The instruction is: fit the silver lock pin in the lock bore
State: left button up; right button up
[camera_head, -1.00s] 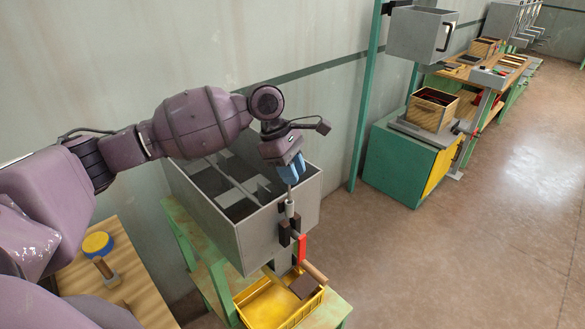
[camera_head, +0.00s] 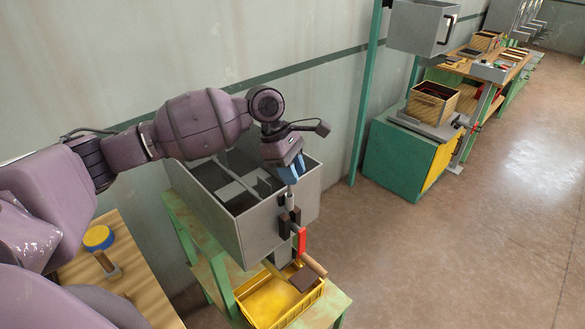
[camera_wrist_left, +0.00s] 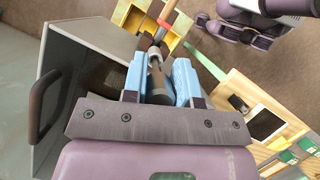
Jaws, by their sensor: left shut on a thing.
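My left gripper (camera_head: 290,178) points down at the front corner of the grey bin (camera_head: 238,228). Its blue fingers are shut on the silver lock pin (camera_head: 289,199), which hangs roughly upright. The pin also shows between the fingers in the left wrist view (camera_wrist_left: 157,80). Its lower end is at the dark bracket blocks (camera_head: 284,224) on the bin's front, just above the red lever (camera_head: 302,240). The lock bore is hidden there, and I cannot tell whether the tip is inside it. My right gripper is not in view.
A yellow tray (camera_head: 256,314) with a dark block sits below the bin on the green stand. A brown handle (camera_head: 314,266) sticks out above it. A wooden table (camera_head: 140,288) stands at the left. The floor at right is clear.

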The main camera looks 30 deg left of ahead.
aim_at(292, 196)
pick_arm(q)
jog(key=shift+f, duration=3.25)
jog(key=o, duration=1)
jog(key=shift+r, duration=0.15)
